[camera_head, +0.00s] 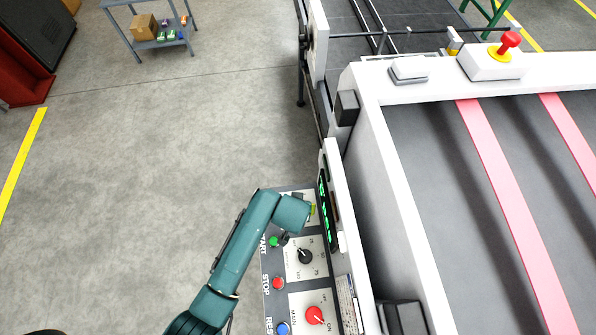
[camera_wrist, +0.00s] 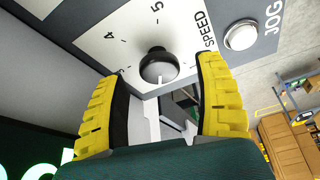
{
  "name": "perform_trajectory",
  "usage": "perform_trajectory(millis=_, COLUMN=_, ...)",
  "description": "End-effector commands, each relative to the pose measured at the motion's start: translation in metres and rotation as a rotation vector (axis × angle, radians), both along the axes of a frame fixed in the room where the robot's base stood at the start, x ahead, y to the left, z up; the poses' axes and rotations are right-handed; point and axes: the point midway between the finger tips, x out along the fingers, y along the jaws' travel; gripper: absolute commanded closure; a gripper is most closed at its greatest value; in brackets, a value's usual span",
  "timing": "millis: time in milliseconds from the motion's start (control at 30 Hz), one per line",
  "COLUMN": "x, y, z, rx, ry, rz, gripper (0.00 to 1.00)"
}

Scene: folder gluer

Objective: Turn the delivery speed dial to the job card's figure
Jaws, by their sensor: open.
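The speed dial is a black round knob (camera_wrist: 159,66) on a white plate marked SPEED, with figures around it, in the wrist view. My gripper (camera_wrist: 161,72) is open, its yellow fingers on either side of the knob in the picture. Whether they touch it I cannot tell. A white mark shows near the knob's lower edge, but the setting is unclear. In the head view my teal arm covers the speed dial, and a little yellow of my gripper (camera_head: 313,209) shows beside the panel. I cannot make out a job card's figure.
The control panel (camera_head: 270,305) carries a green START button (camera_head: 273,241), a red STOP button (camera_head: 278,283), another black knob (camera_head: 305,256) and a red MAIN switch (camera_head: 315,315). A display with green figures (camera_head: 324,215) rises alongside. A white JOG button (camera_wrist: 240,36) lies near the dial.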

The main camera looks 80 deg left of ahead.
Motion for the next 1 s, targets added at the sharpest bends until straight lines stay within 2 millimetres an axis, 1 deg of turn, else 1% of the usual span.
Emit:
perform_trajectory(millis=33, x=0.0009, y=0.0026, z=-0.0057, rx=-0.001, ry=0.000, rz=0.000, gripper=0.30)
perform_trajectory(millis=133, x=0.0019, y=0.0051, z=-0.0124, rx=0.000, ry=0.000, rz=0.000, gripper=0.30)
perform_trajectory(millis=400, x=0.0022, y=0.0058, z=-0.0139, rx=0.001, ry=0.000, rz=0.000, gripper=0.29)
perform_trajectory(millis=467, x=0.0022, y=0.0056, z=-0.0138, rx=0.001, ry=0.000, rz=0.000, gripper=0.41)
perform_trajectory(millis=500, x=0.0022, y=0.0056, z=-0.0138, rx=0.001, ry=0.000, rz=0.000, gripper=0.49)
perform_trajectory(millis=667, x=0.0021, y=0.0055, z=-0.0137, rx=0.001, ry=0.000, rz=0.000, gripper=0.79)
perform_trajectory(millis=700, x=0.0021, y=0.0055, z=-0.0138, rx=0.001, ry=0.000, rz=0.000, gripper=0.87)
perform_trajectory(millis=767, x=0.0021, y=0.0054, z=-0.0138, rx=0.001, ry=0.000, rz=0.000, gripper=0.97)
perform_trajectory(millis=1000, x=0.0019, y=0.0053, z=-0.0144, rx=0.000, ry=0.000, rz=-0.001, gripper=0.98)
